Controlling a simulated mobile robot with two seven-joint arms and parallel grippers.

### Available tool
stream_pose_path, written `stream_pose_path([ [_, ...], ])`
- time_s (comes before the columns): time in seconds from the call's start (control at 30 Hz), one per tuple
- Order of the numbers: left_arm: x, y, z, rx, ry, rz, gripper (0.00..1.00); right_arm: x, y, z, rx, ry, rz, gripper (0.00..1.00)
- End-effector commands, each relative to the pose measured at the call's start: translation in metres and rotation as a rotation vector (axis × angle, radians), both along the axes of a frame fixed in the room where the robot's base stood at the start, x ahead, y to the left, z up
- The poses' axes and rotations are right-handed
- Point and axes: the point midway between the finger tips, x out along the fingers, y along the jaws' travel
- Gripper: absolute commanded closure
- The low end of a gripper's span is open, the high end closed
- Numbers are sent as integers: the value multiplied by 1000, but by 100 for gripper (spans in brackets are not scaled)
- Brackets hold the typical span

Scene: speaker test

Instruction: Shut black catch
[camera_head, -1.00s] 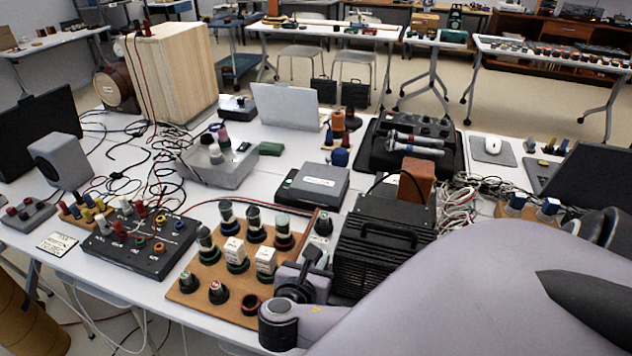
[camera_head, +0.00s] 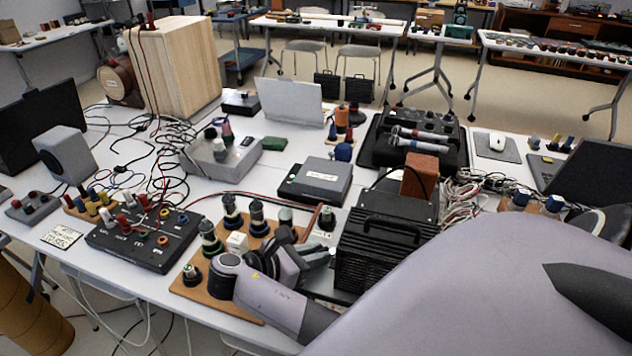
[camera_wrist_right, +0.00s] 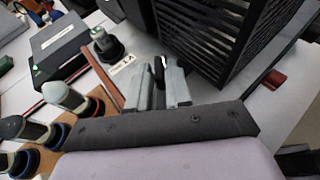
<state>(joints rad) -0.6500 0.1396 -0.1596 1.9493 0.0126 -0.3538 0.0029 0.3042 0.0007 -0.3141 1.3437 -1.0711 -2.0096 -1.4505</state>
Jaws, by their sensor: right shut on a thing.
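My right gripper (camera_head: 322,254) reaches over the wooden board, between the board's posts and the black ribbed box. In the right wrist view its two grey fingers (camera_wrist_right: 158,88) are close together, shut on a small black piece (camera_wrist_right: 159,68) that shows between their tips. This piece looks like the black catch, but most of it is hidden by the fingers. In the head view the gripper and wrist hide it. My left gripper is not in view.
The black ribbed box (camera_head: 384,262) stands close on the right of the gripper. A wooden board (camera_head: 205,292) with several posts lies on the left. A black knob (camera_wrist_right: 106,46) stands just beyond the fingers. A black panel (camera_head: 140,250) with sockets lies further left.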

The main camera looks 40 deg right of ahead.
Motion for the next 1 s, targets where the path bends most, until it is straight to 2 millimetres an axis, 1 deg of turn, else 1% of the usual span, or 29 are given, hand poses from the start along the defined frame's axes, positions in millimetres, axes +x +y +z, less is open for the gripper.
stream_pose_path([
  [0.1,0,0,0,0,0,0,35,3,0,1,3,-3,-96,100],
  [0.4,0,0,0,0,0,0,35,7,-2,2,-2,-3,-295,100],
  [1.0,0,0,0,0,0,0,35,10,-9,2,-7,-4,-563,100],
])
